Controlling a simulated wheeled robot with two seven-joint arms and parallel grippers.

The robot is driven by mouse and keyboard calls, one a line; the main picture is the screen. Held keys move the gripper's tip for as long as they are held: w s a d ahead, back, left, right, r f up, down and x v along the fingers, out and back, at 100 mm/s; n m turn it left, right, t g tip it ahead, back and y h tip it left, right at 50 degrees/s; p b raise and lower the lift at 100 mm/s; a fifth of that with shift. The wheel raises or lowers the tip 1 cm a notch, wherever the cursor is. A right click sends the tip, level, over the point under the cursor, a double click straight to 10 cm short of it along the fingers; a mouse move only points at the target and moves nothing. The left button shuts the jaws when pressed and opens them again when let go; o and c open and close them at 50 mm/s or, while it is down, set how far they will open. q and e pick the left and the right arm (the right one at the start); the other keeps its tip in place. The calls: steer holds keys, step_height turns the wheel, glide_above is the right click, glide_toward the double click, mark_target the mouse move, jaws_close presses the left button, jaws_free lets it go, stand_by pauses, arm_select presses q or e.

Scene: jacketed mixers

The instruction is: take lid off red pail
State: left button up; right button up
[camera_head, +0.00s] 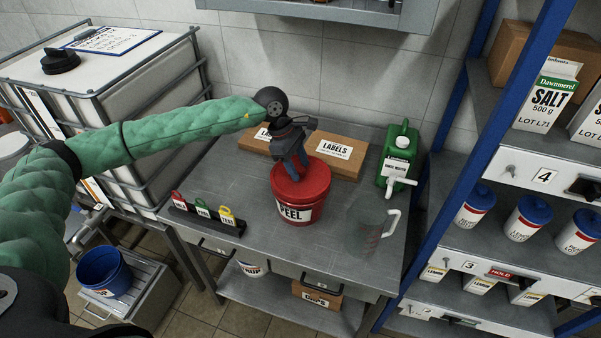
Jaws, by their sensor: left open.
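The red pail (299,210) stands upright on the grey metal table, with a label reading PEEL on its front. Its red lid (314,188) sits on top of it. My left gripper (300,177) points down over the lid, with its open fingers at the lid's upper middle. The fingers hide part of the lid, and I cannot tell whether they touch it or whether a knob is between them. My right gripper is not in view.
A labels box (337,157) stands behind the pail. A green can (398,158) and a clear jug (366,236) are to its right. A tag rack (205,217) is to the left. The table front (255,248) is mostly clear. A blue-posted shelf (519,105) bounds the right.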

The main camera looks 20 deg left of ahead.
arm_select(q)
steer(key=shift+f, duration=0.15)
jaws_close()
stand_by(0.4)
